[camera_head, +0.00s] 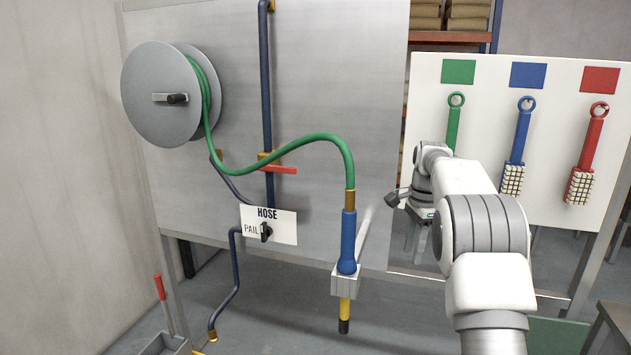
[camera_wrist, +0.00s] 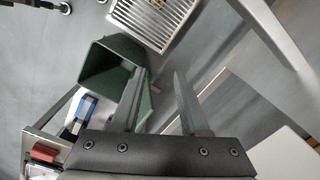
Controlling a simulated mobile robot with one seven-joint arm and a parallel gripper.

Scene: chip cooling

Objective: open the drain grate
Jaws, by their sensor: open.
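The drain grate (camera_wrist: 164,14) shows at the top of the wrist view, a slotted metal panel in a pale frame on the grey floor. Its upper part is cut off by the picture edge. I do not see it in the head view. My gripper (camera_wrist: 161,72) is open and empty, its two dark fingers apart and pointing toward the grate. The fingertips are short of the grate in the picture and do not touch it. In the head view my gripper (camera_head: 393,199) is held in front of the panels, partly hidden by my own arm.
A green bin (camera_wrist: 112,66) is beside the left finger in the wrist view. A white table leg (camera_wrist: 272,32) stands at right. The head view shows a hose reel (camera_head: 160,94), a hanging green hose (camera_head: 300,142) and a white board (camera_head: 425,110) with colored brushes.

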